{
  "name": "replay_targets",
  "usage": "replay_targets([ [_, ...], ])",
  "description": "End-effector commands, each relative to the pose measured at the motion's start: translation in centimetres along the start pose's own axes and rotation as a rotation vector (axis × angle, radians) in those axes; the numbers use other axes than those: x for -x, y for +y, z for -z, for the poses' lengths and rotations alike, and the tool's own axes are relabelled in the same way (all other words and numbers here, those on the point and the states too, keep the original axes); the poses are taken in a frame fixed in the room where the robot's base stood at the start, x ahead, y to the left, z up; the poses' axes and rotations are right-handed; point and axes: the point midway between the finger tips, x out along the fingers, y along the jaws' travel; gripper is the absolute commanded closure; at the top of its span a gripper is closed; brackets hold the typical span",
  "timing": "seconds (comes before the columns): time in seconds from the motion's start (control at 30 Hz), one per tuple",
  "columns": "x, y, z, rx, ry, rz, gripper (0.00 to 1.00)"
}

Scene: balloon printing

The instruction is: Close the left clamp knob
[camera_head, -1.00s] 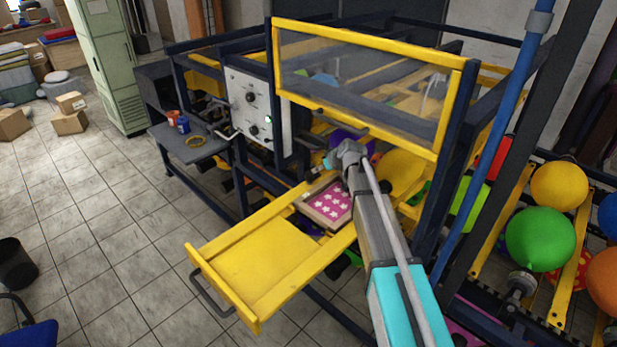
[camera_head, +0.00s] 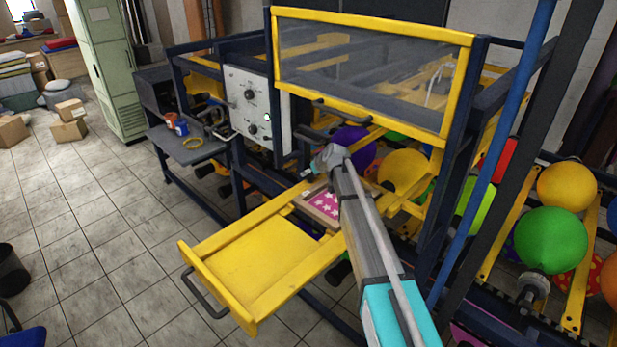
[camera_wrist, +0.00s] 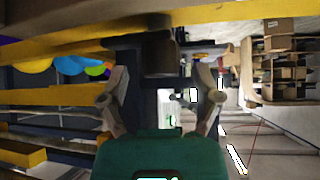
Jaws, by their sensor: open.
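My gripper (camera_head: 323,160) is beside the yellow frame of the printing machine, above the back end of the pulled-out drawer. In the wrist view my gripper (camera_wrist: 162,78) is open, its two fingers spread apart. A dark grey block-like part (camera_wrist: 159,55) shows between and beyond the fingertips, below a yellow beam. I cannot tell whether it is the left clamp knob or whether the fingers touch it. No clamp knob can be clearly made out in the head view. A wooden frame with a pink, white-starred print (camera_head: 322,204) lies at the drawer's back, partly hidden by my arm.
The yellow drawer (camera_head: 250,260) sticks out in front. A yellow-framed clear guard (camera_head: 370,75) stands above my gripper. A control panel (camera_head: 250,103) is left of it. Balloons, including a green one (camera_head: 543,240), hang at the right.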

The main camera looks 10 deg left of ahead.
Motion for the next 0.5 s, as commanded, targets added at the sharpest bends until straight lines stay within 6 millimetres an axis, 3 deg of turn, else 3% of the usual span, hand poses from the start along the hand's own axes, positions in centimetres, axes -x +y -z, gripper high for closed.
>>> replay_targets([
  [0.13, -0.92, 0.00, -0.05, 0.000, 0.000, 0.000, 0.18],
  [0.5, -1.08, -0.02, 0.02, 0.000, 0.000, 0.000, 0.18],
])
